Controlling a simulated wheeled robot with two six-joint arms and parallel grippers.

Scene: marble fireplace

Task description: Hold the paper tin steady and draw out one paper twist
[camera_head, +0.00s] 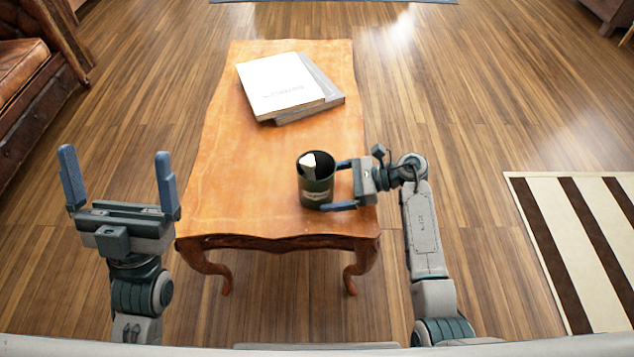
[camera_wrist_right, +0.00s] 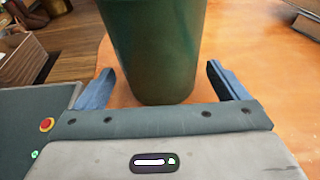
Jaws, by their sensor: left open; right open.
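The dark green paper tin (camera_head: 316,186) stands upright near the front right edge of the wooden table. Something white, probably paper, shows inside its mouth (camera_head: 309,162). My right gripper (camera_head: 341,185) is open, with its fingers reaching in from the right on either side of the tin. In the right wrist view the tin (camera_wrist_right: 155,50) stands between the open fingers (camera_wrist_right: 162,88), with a visible gap to each. My left gripper (camera_head: 114,176) is open and empty, left of the table, its fingers pointing away from me. Separate paper twists cannot be made out.
The orange-brown table (camera_head: 240,180) has bare room left of the tin. Two stacked books (camera_head: 280,84) lie at its far end. A brown leather armchair (camera_head: 25,75) stands at far left, and a striped rug (camera_head: 580,235) lies on the right.

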